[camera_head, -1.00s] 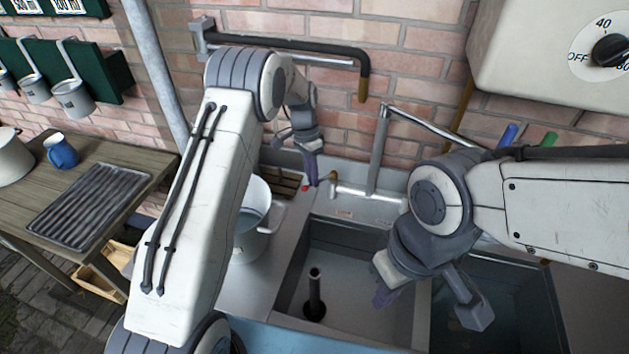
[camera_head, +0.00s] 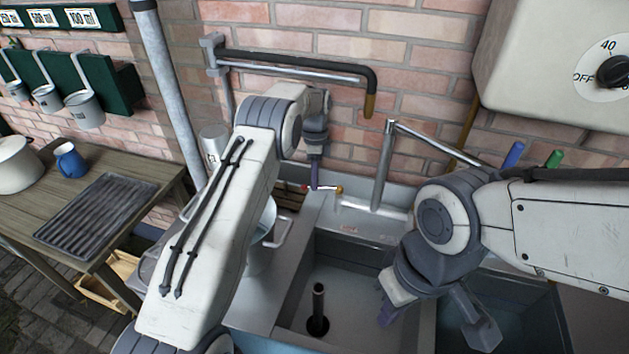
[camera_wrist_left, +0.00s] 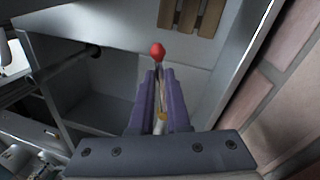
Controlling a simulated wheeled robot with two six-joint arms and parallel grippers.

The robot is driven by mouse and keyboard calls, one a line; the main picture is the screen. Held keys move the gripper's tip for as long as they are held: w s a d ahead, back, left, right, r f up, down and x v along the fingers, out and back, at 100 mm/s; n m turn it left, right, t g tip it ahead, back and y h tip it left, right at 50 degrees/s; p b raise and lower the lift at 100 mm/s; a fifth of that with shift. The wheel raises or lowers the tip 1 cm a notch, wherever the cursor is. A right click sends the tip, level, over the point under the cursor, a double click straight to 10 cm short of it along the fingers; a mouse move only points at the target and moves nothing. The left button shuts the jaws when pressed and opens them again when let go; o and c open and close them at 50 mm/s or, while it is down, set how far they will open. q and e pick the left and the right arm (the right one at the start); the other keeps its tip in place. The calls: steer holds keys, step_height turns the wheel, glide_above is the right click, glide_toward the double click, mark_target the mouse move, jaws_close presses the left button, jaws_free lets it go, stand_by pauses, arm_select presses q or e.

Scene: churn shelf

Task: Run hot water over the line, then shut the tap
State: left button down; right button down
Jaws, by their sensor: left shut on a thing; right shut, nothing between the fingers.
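The tap is a chrome post (camera_head: 382,168) behind the sinks, with its spout arm reaching right. A thin lever with a red knob (camera_head: 304,188) points left from a brass joint (camera_head: 339,190) near its base. My left gripper (camera_head: 316,182) is shut on this lever. In the left wrist view the purple fingers (camera_wrist_left: 157,95) close around it, and the red knob (camera_wrist_left: 157,50) shows beyond their tips. My right gripper (camera_head: 387,312) hangs shut and empty over the left basin. I see no running water.
The left sink basin (camera_head: 355,262) holds an upright standpipe (camera_head: 318,300). A pale bucket (camera_head: 262,245) stands left of it, partly behind my arm. A black hose pipe (camera_head: 374,85) is on the brick wall. A heater with a dial (camera_head: 612,72) hangs upper right.

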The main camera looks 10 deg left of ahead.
arm_select(q)
steer(key=shift+w+r, duration=0.1)
stand_by(0.3)
steer(key=c, duration=0.9)
jaws_free()
